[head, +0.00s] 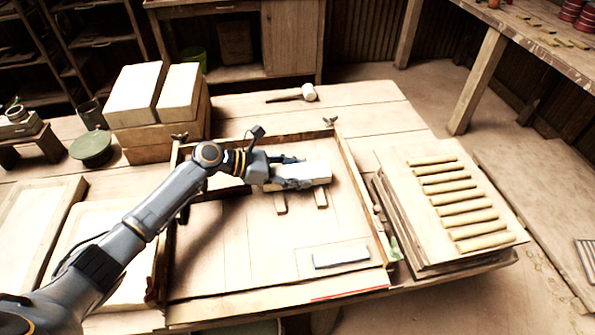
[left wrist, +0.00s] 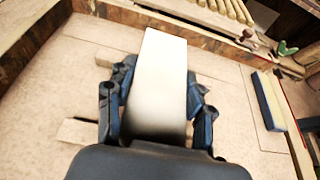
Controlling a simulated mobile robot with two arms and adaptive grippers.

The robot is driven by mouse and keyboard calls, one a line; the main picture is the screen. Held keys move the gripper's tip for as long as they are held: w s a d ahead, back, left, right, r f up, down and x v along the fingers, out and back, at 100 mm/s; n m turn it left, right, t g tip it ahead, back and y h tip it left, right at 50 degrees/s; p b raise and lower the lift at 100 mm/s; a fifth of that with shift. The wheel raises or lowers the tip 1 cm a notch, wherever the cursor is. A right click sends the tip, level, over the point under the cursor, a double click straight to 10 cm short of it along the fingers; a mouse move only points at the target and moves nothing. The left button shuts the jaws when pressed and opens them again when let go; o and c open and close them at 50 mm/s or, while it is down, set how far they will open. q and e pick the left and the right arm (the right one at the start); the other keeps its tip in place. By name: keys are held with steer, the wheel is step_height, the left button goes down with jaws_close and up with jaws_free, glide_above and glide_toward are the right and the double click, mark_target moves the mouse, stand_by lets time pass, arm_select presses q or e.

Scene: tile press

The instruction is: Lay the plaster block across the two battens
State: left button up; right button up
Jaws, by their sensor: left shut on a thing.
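My left gripper (head: 294,173) is shut on the white plaster block (head: 318,171), inside the wooden frame on the table. In the left wrist view the block (left wrist: 158,75) lies lengthwise between the two dark fingers (left wrist: 158,103). Two short wooden battens show below the block in the head view, the left batten (head: 279,203) and the right batten (head: 320,199). The block hides their far parts. One batten end (left wrist: 77,131) shows beside the left finger in the left wrist view. I cannot tell whether the block touches the battens. My right gripper is not in view.
The frame's right rail (head: 362,205) borders the work area. A blue-edged pale bar (head: 341,257) lies near the front. A board with several clay rolls (head: 448,187) is at right. Stacked white blocks (head: 133,92) and a mallet (head: 308,92) are behind.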

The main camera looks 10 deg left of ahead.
arm_select(q)
steer(key=shift+f, duration=0.1)
steer(key=o, duration=1.6)
steer(key=shift+f, duration=0.1)
steer(key=shift+c, duration=0.2)
steer(key=shift+r, duration=0.3)
steer(key=b+v, duration=0.1)
steer(key=v, duration=1.1)
steer(key=shift+r, duration=0.1)
